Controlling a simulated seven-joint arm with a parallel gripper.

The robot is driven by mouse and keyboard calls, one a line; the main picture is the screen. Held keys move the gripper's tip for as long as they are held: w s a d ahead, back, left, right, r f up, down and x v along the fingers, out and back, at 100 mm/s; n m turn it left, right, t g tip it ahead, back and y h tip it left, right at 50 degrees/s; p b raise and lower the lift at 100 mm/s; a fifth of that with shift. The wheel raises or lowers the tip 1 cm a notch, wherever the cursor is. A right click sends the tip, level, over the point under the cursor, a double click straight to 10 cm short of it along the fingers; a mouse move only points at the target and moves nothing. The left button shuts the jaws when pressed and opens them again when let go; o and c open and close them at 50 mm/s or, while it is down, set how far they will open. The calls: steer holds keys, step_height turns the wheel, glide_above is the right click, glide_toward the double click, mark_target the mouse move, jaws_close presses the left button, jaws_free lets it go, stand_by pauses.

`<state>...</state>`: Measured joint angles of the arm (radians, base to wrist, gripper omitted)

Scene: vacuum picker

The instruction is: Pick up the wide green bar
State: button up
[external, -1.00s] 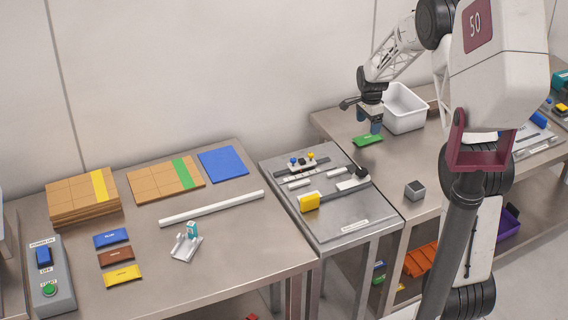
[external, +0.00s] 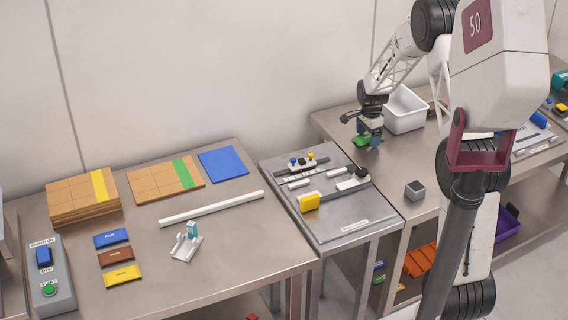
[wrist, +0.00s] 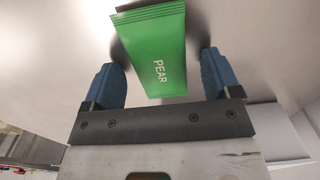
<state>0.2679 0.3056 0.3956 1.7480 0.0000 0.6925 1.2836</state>
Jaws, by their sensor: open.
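The wide green bar (external: 361,140) lies on the right-hand metal table in the external view, partly hidden by my gripper. In the wrist view the bar (wrist: 155,50) is a flat green packet with the word PEAR, and its near end lies between my two blue fingers. My gripper (external: 369,142) is low over the bar, pointing down. In the wrist view my gripper (wrist: 160,80) is open, with a finger on each side of the bar and a gap on both sides. I cannot tell exactly how high the fingertips are above the table.
A white bin (external: 405,108) stands just right of and behind my gripper. A small grey cube (external: 414,190) sits nearer the front of the same table. A fixture plate (external: 330,195) is on the table to the left. The table around the bar looks clear.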

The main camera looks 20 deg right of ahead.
mark_target(371, 136)
steer(key=shift+c, duration=0.5)
steer(key=c, duration=0.9)
steer(key=shift+r, duration=0.15)
steer(key=shift+r, duration=0.8)
step_height(371, 136, up, 2)
steer(key=shift+s, duration=0.1)
steer(key=s+a, duration=0.1)
steer(key=s, duration=0.4)
steer(key=s+a, duration=0.1)
steer(key=s, duration=0.4)
steer(key=s+a+r, duration=0.1)
steer(key=s+a, duration=0.1)
steer(key=s, duration=0.3)
steer(key=shift+s+r, duration=0.1)
steer(key=shift+s, duration=0.05)
